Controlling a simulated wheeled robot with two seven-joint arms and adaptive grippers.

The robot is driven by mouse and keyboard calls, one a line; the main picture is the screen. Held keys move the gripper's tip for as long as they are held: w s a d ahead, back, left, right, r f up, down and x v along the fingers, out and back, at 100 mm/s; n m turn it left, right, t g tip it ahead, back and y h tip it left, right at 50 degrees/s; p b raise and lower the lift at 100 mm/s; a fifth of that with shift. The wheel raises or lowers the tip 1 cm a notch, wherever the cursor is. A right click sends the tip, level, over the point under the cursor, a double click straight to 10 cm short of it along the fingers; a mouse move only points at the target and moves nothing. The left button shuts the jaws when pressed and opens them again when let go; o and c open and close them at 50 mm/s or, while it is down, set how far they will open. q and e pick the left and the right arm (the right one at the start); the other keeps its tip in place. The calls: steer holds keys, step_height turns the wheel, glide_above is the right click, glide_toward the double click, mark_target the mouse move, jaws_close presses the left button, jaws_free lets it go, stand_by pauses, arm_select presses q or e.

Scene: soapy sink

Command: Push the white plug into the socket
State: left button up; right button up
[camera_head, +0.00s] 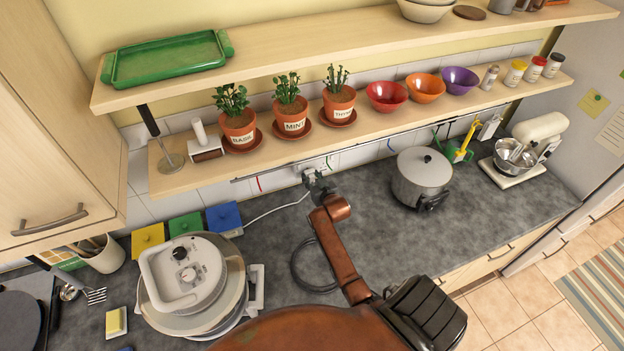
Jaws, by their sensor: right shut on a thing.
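My right gripper (316,182) is at the back wall, below the lower shelf, in front of a light socket plate (322,164). It is shut on the white plug, which the fingers mostly hide. A white cord (277,211) runs from the fingers down left along the counter, towards the blue square. I cannot tell how far the plug is in the socket. My left gripper is not in view.
The lower shelf (400,122) with potted herbs and bowls overhangs the gripper. A rice cooker (421,177) stands to the right. A dark cable loop (312,268) lies beside my arm. Counter between is mostly clear.

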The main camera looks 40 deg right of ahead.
steer(key=shift+w+d+r, duration=0.15)
steer(key=shift+w+d, duration=0.1)
steer(key=shift+w, duration=0.4)
steer(key=o, duration=1.2)
steer(key=shift+o, duration=0.2)
steer(key=v, duration=1.2)
